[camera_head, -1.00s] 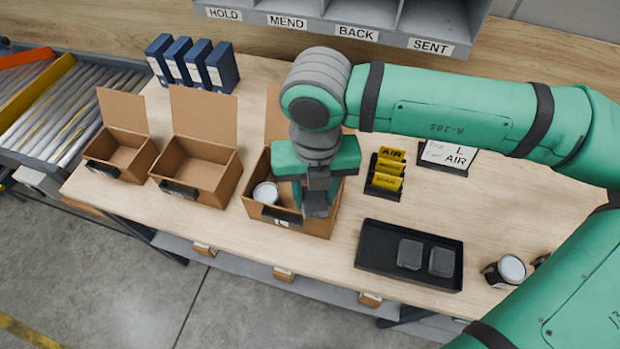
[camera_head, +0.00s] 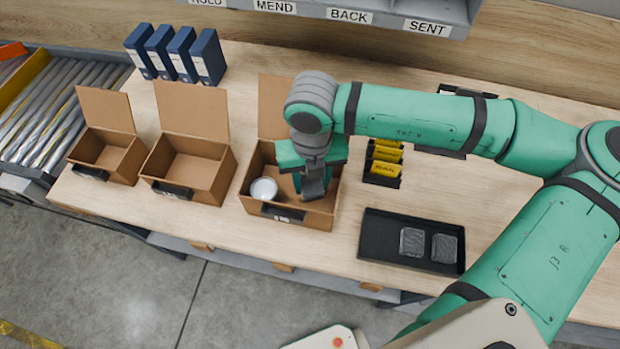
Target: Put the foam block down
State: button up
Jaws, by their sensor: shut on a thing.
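My gripper (camera_head: 313,192) points down inside the right-hand open cardboard box (camera_head: 310,221), toward the box's right side. It is shut on the foam block, a grey piece that is mostly hidden by the fingers and hard to tell apart from them. I cannot tell whether the block touches the box floor. A can with a pale lid (camera_head: 264,190) stands in the same box, left of my gripper.
Two more open boxes (camera_head: 187,167) (camera_head: 104,155) stand to the left. A black tray (camera_head: 384,252) with two grey blocks (camera_head: 412,242) lies to the right. A holder of yellow cards (camera_head: 386,168) is right of the box. Blue binders (camera_head: 207,57) stand behind.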

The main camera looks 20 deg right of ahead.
aim_at(313, 184)
jog(key=shift+d, duration=0.1)
jog(key=shift+s+d+f, duration=0.1)
jog(key=shift+s+f, duration=0.05)
jog(key=shift+f, duration=0.25)
jog(key=shift+f, duration=0.2)
jog(key=o, duration=1)
jog(key=shift+r, duration=0.1)
notch_tip(313, 184, up, 13)
